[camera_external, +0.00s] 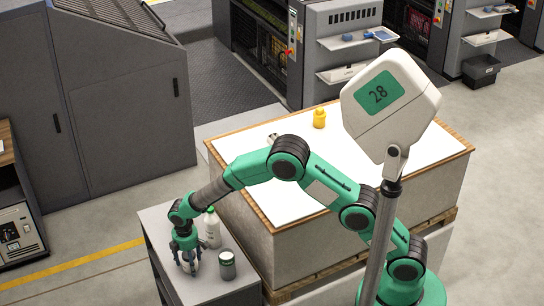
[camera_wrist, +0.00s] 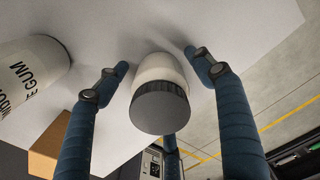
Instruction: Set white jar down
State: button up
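The white jar (camera_wrist: 160,68) with a dark grey lid stands on the grey cabinet top, in the middle of the wrist view. My gripper (camera_wrist: 158,58) has its blue fingers spread around the jar, with a narrow gap showing on the left and right sides. A third finger is partly hidden behind the lid. In the external view my gripper (camera_external: 188,264) is low over the left part of the cabinet top (camera_external: 205,288), and its fingers mostly hide the jar (camera_external: 189,267).
A white bottle (camera_external: 212,228) stands behind my gripper; a lettered white container (camera_wrist: 28,72) shows at left in the wrist view. A dark grey-green jar (camera_external: 227,266) stands close right.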

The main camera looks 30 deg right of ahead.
jog(key=shift+r, duration=0.15)
notch_tip(320, 180, up, 12)
jog(key=p, duration=0.2)
jog(key=shift+p, duration=0.4)
dwell(0.7)
jog(key=shift+r, duration=0.1)
dwell(0.3)
